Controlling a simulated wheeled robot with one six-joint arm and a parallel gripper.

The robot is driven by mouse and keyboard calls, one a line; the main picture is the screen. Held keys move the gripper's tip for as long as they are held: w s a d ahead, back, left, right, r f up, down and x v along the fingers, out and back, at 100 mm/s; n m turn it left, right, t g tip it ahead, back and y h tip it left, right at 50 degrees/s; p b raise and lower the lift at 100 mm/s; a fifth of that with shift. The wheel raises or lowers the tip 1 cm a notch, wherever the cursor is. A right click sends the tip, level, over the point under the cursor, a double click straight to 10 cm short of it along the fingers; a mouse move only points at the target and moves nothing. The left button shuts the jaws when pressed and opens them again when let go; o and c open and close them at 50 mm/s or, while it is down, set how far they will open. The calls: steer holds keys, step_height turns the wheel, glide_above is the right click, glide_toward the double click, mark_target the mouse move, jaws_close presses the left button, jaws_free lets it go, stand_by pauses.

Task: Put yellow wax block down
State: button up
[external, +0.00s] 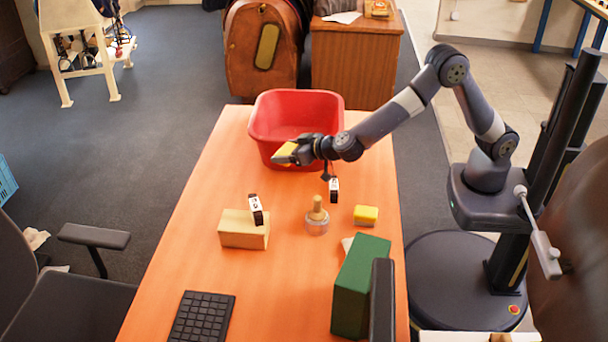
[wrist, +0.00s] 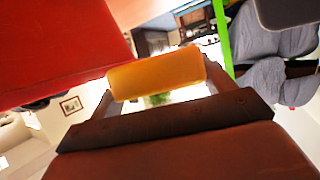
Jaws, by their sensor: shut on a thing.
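The yellow wax block (external: 285,153) is held at the tip of my gripper (external: 293,152), in front of the red tub (external: 295,105) in the external view. In the wrist view the block (wrist: 155,77) spans the gap between the two fingers, and my gripper (wrist: 157,80) is shut on it. The block appears raised above the orange table (external: 190,205); its exact height is hard to tell. The red tub also fills the upper left of the wrist view (wrist: 60,40).
A yellow-and-white block (external: 365,215), a jar with a wooden knob (external: 317,218), a tagged wooden block (external: 240,232), a small black-and-white tag (external: 334,190), a green box (external: 358,285) and a keyboard (external: 202,317) occupy the table. The table's left middle is clear.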

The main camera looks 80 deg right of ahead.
step_height(320, 180, down, 11)
steer(key=shift+f+b, duration=0.15)
steer(key=shift+b, duration=0.85)
steer(key=shift+f, duration=0.5)
steer(key=shift+f, duration=0.1)
steer(key=o, duration=1)
steer(key=shift+s+f, duration=0.1)
steer(key=shift+o, duration=0.2)
